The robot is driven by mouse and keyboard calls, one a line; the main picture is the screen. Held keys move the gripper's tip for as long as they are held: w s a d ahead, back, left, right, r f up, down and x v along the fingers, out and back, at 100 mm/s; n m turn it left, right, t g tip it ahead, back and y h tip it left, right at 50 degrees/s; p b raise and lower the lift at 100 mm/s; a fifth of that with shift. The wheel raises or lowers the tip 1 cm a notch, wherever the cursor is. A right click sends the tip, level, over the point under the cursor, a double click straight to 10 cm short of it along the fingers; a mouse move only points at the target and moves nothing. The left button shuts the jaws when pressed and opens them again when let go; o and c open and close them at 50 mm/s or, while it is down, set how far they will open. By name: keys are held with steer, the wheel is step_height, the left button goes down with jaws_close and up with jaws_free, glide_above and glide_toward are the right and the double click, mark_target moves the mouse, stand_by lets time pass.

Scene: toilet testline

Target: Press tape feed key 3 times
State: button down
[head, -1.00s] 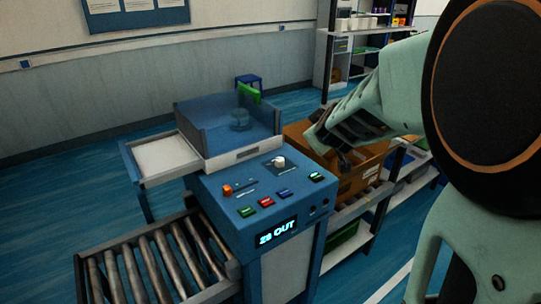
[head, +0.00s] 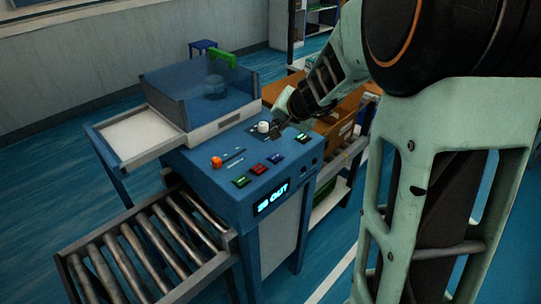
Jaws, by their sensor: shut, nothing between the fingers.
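The blue machine's control panel (head: 225,172) carries a green key (head: 241,181), a red key (head: 258,169), a blue key (head: 275,158) and another green key (head: 302,138) at the right. Their labels are too small to read, so I cannot tell which is the tape feed key. My gripper (head: 277,127) is shut and empty. Its tips are over the back right of the panel, just right of the white knob (head: 263,127) and behind the right green key. Whether they touch the panel is unclear.
An orange-red knob (head: 216,162) stands at the panel's left. A lit display (head: 272,199) ends in "OUT". A roller conveyor (head: 150,250) is at the front left, a clear-walled bin (head: 200,100) behind the panel. A cardboard box (head: 338,122) stands to the right.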

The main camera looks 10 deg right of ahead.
steer(key=shift+a+m, duration=0.15)
steer(key=shift+m, duration=0.15)
steer(key=shift+f, duration=0.2)
steer(key=b, duration=0.7)
glide_above(277, 158)
step_height(277, 158, down, 8)
steer(key=shift+s+a+r, duration=0.1)
steer(key=shift+r, duration=0.15)
steer(key=shift+f+b, duration=0.5)
steer(key=shift+b, duration=0.2)
stand_by(0.3)
steer(key=shift+f+b, duration=0.45)
steer(key=shift+b, duration=0.15)
steer(key=shift+f+b, duration=0.4)
steer(key=shift+b, duration=0.1)
stand_by(0.5)
steer(key=shift+r, duration=0.1)
steer(key=shift+r+p, duration=0.65)
steer(key=shift+r, duration=0.1)
